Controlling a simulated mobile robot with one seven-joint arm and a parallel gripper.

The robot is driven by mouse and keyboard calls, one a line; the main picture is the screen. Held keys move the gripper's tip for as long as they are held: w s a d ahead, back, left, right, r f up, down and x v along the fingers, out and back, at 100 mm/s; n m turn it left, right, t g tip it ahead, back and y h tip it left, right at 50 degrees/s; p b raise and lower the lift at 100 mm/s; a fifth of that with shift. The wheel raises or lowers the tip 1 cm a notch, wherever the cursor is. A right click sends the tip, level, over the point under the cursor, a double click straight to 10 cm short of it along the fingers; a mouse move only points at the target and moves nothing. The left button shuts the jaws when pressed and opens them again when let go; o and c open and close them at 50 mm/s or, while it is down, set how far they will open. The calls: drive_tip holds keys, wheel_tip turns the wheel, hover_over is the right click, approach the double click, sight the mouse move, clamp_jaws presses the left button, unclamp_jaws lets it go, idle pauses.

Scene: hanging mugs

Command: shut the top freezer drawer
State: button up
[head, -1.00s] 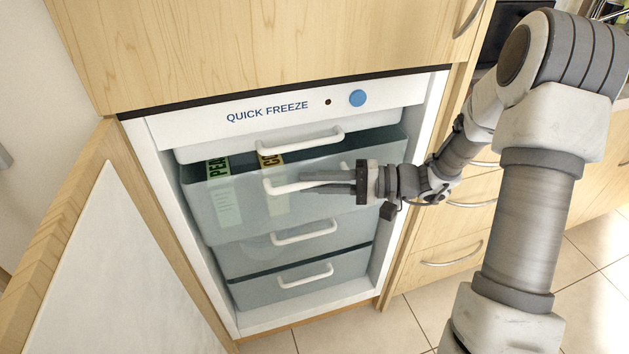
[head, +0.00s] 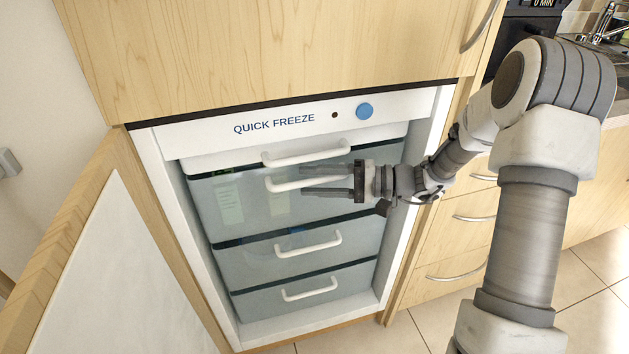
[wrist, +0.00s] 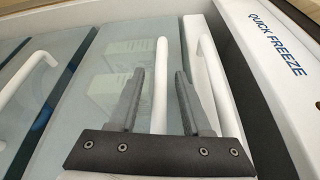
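The top freezer drawer (head: 228,205) has a clear bluish front and sits in line with the drawers below, below the white flap. Its white bar handle (head: 283,184) shows in both views. Pale boxes show faintly through its front in the wrist view (wrist: 105,82). My gripper (head: 327,180) comes from the right and is at this handle. In the wrist view the fingers (wrist: 158,82) are spread, with the handle (wrist: 161,65) between them and a gap on both sides. How far the fingers reach past the bar is hard to tell.
The white flap (head: 215,161) with its own handle (head: 305,152) is just above my fingers. A lower drawer (head: 245,264) and the bottom drawer (head: 255,305) look shut. The open freezer door (head: 110,290) stands at the left. Cabinet drawers (head: 462,235) are at the right.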

drive_tip(key=s+d+r+p, duration=0.1)
drive_tip(key=s+d+p, duration=0.1)
drive_tip(key=d, duration=1.5)
drive_tip(key=shift+d+r+p, duration=0.15)
drive_tip(key=shift+r+p, duration=0.05)
drive_tip(key=shift+p, duration=0.4)
drive_tip(key=s+a+r+n+t+h, duration=0.2)
drive_tip(key=s+r+h, duration=0.4)
drive_tip(key=s+h, duration=0.4)
drive_tip(key=s+a+r+n+t+h, duration=0.1)
drive_tip(key=s+a+r+t+h, duration=0.1)
drive_tip(key=s+r+h, duration=0.7)
wheel_tip(320, 180, up, 16)
drive_tip(key=s+y+p, duration=0.1)
drive_tip(key=s+p, duration=0.1)
drive_tip(key=p, duration=1.6)
drive_tip(key=shift+y, duration=0.4)
